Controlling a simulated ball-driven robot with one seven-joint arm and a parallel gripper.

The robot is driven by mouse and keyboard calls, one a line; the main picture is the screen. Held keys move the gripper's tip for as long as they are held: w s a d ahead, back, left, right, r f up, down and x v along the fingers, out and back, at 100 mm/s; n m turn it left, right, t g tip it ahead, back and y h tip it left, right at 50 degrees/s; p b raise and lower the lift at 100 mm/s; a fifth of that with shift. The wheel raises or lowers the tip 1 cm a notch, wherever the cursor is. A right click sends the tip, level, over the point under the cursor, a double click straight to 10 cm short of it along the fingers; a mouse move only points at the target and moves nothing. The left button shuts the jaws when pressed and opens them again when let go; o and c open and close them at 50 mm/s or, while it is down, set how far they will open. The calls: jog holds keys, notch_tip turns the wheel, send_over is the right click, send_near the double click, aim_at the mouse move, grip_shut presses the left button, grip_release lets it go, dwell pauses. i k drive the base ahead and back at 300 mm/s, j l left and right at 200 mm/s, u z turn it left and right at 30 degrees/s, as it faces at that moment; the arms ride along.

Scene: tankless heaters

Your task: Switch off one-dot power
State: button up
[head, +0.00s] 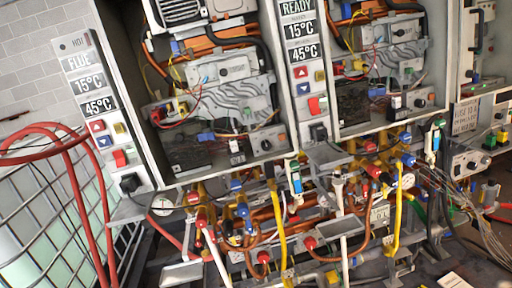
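Two open tankless heaters stand side by side, tilted in the view. The left heater's side panel (97,110) has displays reading FLUE, 15°C and 45°C, a red up button (97,126), a blue down button (104,141), and a red switch (120,158) below. The second heater's panel (303,70) reads READY, 15°C and 45°C and has a similar red switch (314,106). A black plug-like piece (130,183) sits under the left panel. Any dot marks are too small to tell, so I cannot say which switch is one-dot power. My gripper is not in view.
Crowded copper pipes, valves and hoses fill the space below the heaters. A red hose (75,190) and a wire rack (45,225) stand at the left. Another control unit (466,162) with loose wires is at the right.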

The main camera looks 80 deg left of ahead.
aim_at(119, 156)
jog(key=u, duration=2.95)
jog(key=l+u, duration=0.25)
jog(key=l, duration=0.25)
jog(key=l+u, duration=0.25)
jog(key=l, duration=0.3)
jog(key=i+u, duration=0.3)
jog(key=i+l+u, duration=0.1)
jog(key=u, duration=0.25)
